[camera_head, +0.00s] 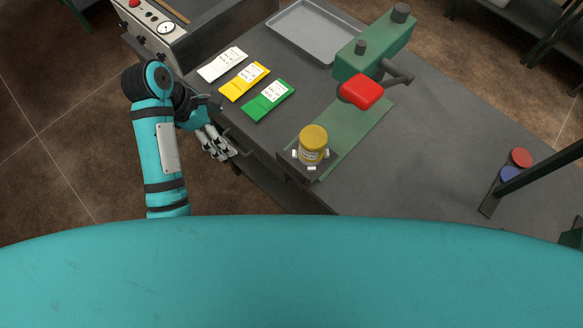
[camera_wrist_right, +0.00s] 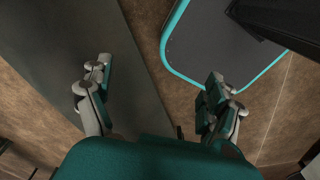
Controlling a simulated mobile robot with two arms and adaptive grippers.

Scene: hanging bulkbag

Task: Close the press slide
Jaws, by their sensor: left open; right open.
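The green press (camera_head: 375,52) stands on the grey table, with a red block (camera_head: 360,91) on its front and a dark lever at its side. Its long green base (camera_head: 362,135) runs toward the table's near edge. The dark slide (camera_head: 300,176) sits at the near end of that base, away from the press head. A yellow-lidded jar (camera_head: 313,143) stands upright on it among small white pieces. My left gripper (camera_head: 222,155) is open and empty by the table's left edge, apart from the slide. My right gripper (camera_wrist_right: 158,78) is open and empty in the wrist view.
White (camera_head: 222,64), yellow (camera_head: 244,82) and green packets (camera_head: 268,99) lie left of the press. A metal tray (camera_head: 313,34) is behind them. A dark strip with red and blue discs (camera_head: 521,157) lies at right. The table's right middle is clear.

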